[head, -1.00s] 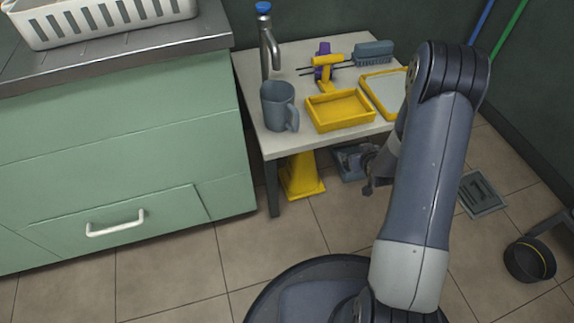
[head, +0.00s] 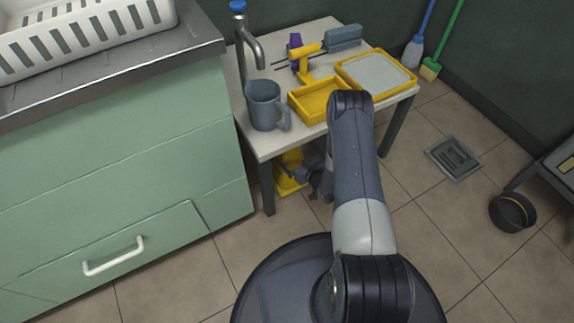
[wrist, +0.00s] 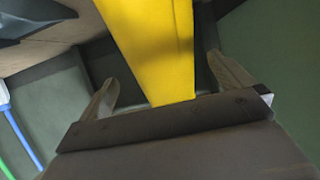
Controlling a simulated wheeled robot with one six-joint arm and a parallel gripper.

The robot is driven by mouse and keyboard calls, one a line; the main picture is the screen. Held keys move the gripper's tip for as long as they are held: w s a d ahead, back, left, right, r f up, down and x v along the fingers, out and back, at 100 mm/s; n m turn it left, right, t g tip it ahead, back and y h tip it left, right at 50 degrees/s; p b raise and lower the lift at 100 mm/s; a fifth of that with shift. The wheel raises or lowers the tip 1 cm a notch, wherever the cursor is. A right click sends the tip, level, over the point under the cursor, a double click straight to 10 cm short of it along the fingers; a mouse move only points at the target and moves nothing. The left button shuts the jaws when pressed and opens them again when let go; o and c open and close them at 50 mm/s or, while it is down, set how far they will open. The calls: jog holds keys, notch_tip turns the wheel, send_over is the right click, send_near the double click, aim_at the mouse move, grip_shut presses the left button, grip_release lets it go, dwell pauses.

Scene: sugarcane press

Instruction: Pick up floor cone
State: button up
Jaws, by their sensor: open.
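The yellow floor cone (head: 289,172) stands on the floor under the front of the small table, partly hidden by the tabletop and my gripper. In the wrist view the cone (wrist: 150,45) fills the upper middle and reaches down between my two fingers. My gripper (wrist: 166,82) is open, with one finger on each side of the cone and a visible gap on both sides. In the head view my gripper (head: 316,182) is low, beside the cone and below the table edge; its fingers are hard to make out.
The small table (head: 330,150) carries a grey mug (head: 264,105), a yellow tray (head: 318,98) and several tools. A green cabinet (head: 120,200) stands left of it.

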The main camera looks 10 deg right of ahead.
jog(key=x, duration=0.2)
jog(key=shift+w+a+f+b, duration=0.1)
jog(key=shift+w+f+b, duration=0.15)
jog(key=shift+b, duration=0.15)
jog(key=b+x, duration=0.2)
jog(key=x, duration=0.2)
jog(key=shift+a+f+b, duration=0.1)
jog(key=shift+a+b, duration=0.05)
jog(key=shift+b, duration=0.15)
jog(key=shift+w+a, duration=0.1)
jog(key=shift+w, duration=0.3)
jog(key=c, duration=1.5)
